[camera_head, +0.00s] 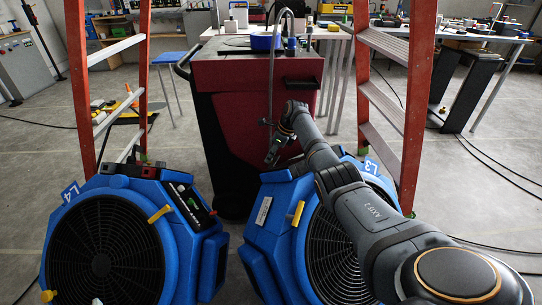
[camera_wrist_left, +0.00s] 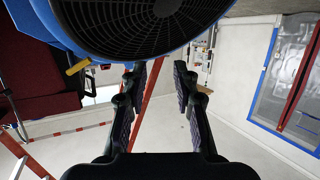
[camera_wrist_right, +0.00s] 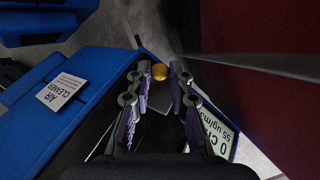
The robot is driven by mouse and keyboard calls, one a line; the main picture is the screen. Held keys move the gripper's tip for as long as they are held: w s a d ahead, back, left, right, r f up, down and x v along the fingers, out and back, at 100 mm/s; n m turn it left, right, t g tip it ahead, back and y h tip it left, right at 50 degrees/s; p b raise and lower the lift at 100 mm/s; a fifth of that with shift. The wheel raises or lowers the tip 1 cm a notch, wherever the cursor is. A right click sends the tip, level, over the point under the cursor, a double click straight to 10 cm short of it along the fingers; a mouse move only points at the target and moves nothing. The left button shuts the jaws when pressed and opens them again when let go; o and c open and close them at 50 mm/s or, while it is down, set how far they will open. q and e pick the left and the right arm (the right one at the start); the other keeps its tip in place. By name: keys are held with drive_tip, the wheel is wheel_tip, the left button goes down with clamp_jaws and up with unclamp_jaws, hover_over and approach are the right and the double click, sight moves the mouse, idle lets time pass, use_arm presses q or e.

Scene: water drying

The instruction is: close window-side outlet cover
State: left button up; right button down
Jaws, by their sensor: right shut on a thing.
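Two blue air cleaners with round black grilles stand on the floor in the head view, a left one (camera_head: 205,262) and a right one (camera_head: 258,235). My right gripper (camera_head: 272,155) is at the top of the right one, near its inner side. In the right wrist view my right gripper (camera_wrist_right: 161,75) is closed on a thin dark grey flap (camera_wrist_right: 156,100), seemingly the outlet cover, mostly hidden between the fingers. A yellow knob (camera_wrist_right: 160,72) shows just beyond the fingertips. In the left wrist view my left gripper (camera_wrist_left: 157,68) is open and empty, below a round black grille (camera_wrist_left: 140,18).
A red cart (camera_head: 255,105) stands behind the air cleaners. Orange ladders rise at left (camera_head: 80,80) and right (camera_head: 418,90). Cables (camera_head: 480,160) lie on the floor at right. An air cleaner label (camera_wrist_right: 61,91) and a lit display (camera_wrist_right: 213,135) flank my right gripper.

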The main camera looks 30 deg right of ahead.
drive_tip(key=shift+s+d+m+p, duration=0.15)
drive_tip(key=shift+m+p, duration=0.15)
drive_tip(key=shift+p, duration=0.4)
drive_tip(key=shift+d+m+y+p, duration=0.1)
drive_tip(key=shift+m+y+p, duration=0.2)
drive_tip(key=shift+y+p, duration=0.15)
drive_tip(key=shift+f, duration=0.1)
drive_tip(key=shift+s+d+f+m+t+y+p, duration=0.2)
drive_tip(key=shift+d+m+t+y+p, duration=0.2)
drive_tip(key=shift+m+t+y+p, duration=0.25)
use_arm(q)
drive_tip(key=s+f+g, duration=1)
drive_tip(key=s+f, duration=0.4)
drive_tip(key=s, duration=0.1)
drive_tip(key=shift+d+f, duration=0.15)
drive_tip(key=shift+d, duration=0.3)
use_arm(e)
drive_tip(key=shift+s+d+f+m+t+y, duration=0.15)
drive_tip(key=shift+d+f+m+t+y, duration=0.05)
drive_tip(key=shift+m, duration=0.5)
drive_tip(key=shift+s+d+f+m+t+y, duration=0.15)
drive_tip(key=shift+d+f+m+y, duration=0.05)
drive_tip(key=shift+m, duration=0.45)
